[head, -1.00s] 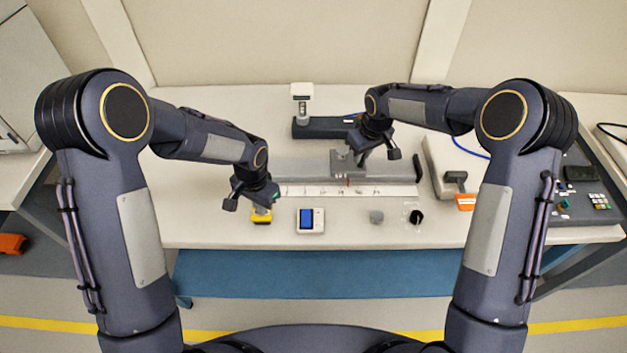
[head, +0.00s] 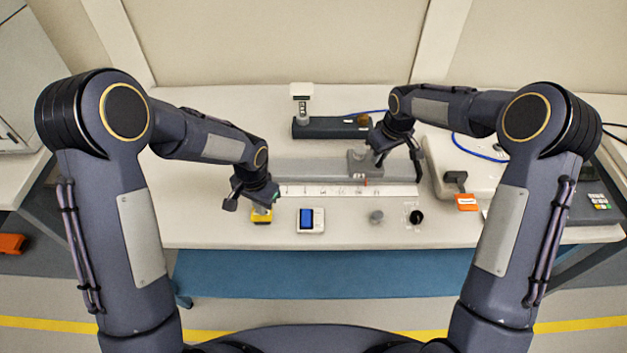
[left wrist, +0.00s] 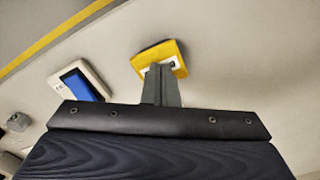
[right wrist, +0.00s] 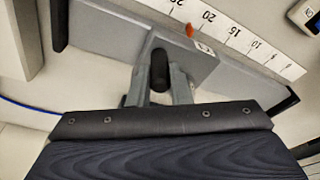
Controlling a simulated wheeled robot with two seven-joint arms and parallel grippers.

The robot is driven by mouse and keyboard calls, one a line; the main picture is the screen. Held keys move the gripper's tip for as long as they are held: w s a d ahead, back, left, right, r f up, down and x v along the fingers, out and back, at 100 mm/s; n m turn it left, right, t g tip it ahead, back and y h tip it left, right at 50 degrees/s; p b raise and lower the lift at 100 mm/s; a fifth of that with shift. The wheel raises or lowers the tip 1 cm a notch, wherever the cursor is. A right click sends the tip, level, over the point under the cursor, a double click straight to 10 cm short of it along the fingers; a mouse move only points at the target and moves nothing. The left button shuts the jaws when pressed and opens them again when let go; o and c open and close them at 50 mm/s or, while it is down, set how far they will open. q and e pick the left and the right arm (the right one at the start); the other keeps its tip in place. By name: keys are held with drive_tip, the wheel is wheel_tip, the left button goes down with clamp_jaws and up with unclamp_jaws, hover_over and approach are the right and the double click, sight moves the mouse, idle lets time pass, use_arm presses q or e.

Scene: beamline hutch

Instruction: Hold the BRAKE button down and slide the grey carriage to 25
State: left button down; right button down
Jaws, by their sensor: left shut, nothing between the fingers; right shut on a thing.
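The yellow BRAKE box (head: 261,216) sits at the front left of the bench, also in the left wrist view (left wrist: 157,52). My left gripper (left wrist: 162,70) is shut and empty, its tips over the top of the box. They hide the button, so I cannot tell whether it is pressed. The grey carriage (head: 362,167) sits on the rail and shows in the right wrist view (right wrist: 193,66). My right gripper (right wrist: 160,72) is shut on its dark upright post. The carriage's red pointer (right wrist: 189,31) stands between 20 and 25 on the white scale (right wrist: 222,24), nearer 20.
A grey knob (head: 376,217) and a black knob (head: 416,217) stand farther right. A dark end stop (head: 420,168) closes the rail's right end.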

drive_tip(key=shift+d, duration=1.5)
drive_tip(key=c, duration=1.2)
unclamp_jaws()
drive_tip(key=shift+c, duration=0.2)
drive_tip(key=shift+r, duration=0.1)
wheel_tip(320, 180, up, 8)
use_arm(q)
drive_tip(key=shift+r, duration=3.5)
